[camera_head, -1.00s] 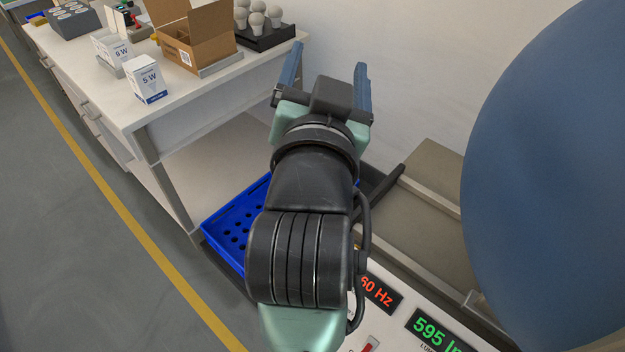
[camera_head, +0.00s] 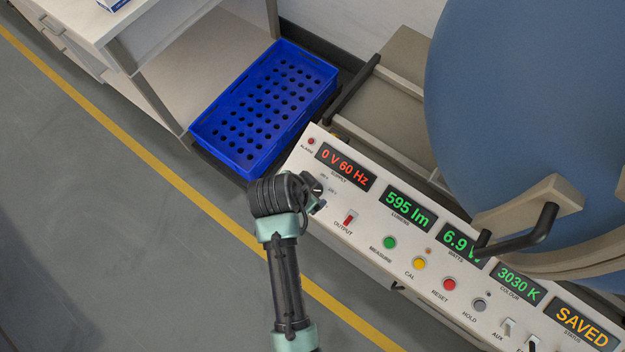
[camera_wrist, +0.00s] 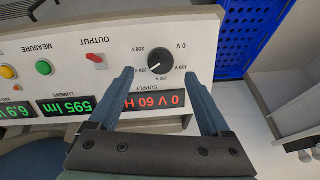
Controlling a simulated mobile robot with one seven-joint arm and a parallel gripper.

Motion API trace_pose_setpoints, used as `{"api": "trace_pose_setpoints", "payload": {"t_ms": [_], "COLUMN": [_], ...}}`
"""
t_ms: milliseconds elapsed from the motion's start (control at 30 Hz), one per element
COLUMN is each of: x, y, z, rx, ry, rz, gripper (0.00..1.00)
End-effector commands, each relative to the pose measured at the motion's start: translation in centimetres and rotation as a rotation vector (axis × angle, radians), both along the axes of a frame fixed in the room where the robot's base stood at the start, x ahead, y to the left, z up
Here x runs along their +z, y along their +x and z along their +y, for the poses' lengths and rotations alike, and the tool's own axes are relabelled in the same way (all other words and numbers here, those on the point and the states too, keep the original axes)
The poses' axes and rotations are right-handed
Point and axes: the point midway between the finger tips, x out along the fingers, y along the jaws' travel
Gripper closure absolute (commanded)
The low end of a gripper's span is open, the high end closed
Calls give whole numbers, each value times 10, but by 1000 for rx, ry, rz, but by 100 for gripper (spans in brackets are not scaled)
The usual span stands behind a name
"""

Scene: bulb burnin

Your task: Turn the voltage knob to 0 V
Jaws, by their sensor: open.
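The black voltage knob (camera_wrist: 162,63) shows in the wrist view on the white panel, ringed by voltage labels. Its pointer is too small to read surely. The supply display (camera_head: 345,167) reads 0 V 60 Hz; it also shows in the wrist view (camera_wrist: 160,99), partly behind a finger. My gripper (camera_wrist: 158,77) is open, its fingers apart on either side of the knob's place in the picture, with no contact visible.
A red output switch (camera_head: 349,218) and several coloured buttons, such as the green measure button (camera_head: 389,242), lie right of the knob. A blue perforated crate (camera_head: 262,108) stands left of the panel. A large blue sphere (camera_head: 530,110) with a black handle (camera_head: 520,240) rises behind the panel.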

Motion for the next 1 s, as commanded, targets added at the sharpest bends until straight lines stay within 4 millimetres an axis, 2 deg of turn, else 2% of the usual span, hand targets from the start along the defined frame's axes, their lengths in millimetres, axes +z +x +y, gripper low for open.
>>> {"api": "trace_pose_setpoints", "payload": {"t_ms": [100, 300, 733, 1000], "x": [-22, -42, -49, -49], "y": [8, 17, 19, 19], "z": [-5, -9, -10, -10], "rx": [-1, 0, 1, 1], "ry": [0, 0, 1, 1], "rz": [0, -1, -2, -2], "gripper": [18, 18, 18, 67]}}
